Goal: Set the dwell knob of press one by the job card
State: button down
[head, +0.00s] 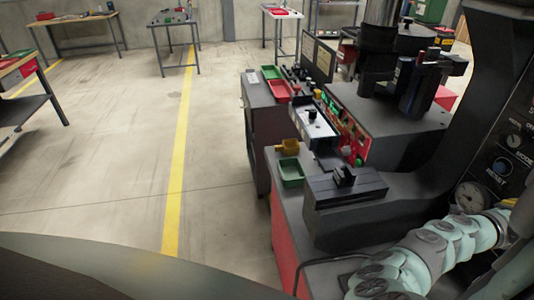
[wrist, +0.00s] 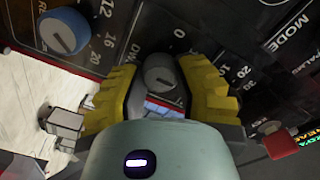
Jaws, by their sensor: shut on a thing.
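In the wrist view the dwell knob (wrist: 160,72) is a grey round knob on a dark panel, beside lettering that starts "DW". Its dial marks include 0, 10, 20 and 30. My gripper (wrist: 160,84) has its yellow fingers closed on either side of this knob. The knob's pointer direction is hard to make out. In the head view my arm reaches to the lower right, and the gripper's hold on the knob is not visible there. I cannot pick out a readable job card in either view.
A blue knob (wrist: 64,31) with marks 12, 16 and 20 sits to the left on the panel. A green tray (head: 291,173) stands on the bench; open floor lies left.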

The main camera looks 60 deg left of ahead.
jog(key=shift+d, duration=0.1)
dwell(0.3)
jog(key=c, duration=0.6)
grip_release()
jog(key=shift+s+a, duration=0.2)
jog(key=shift+a, duration=0.05)
jog(key=v, duration=1.1)
jog(key=shift+s, duration=0.25)
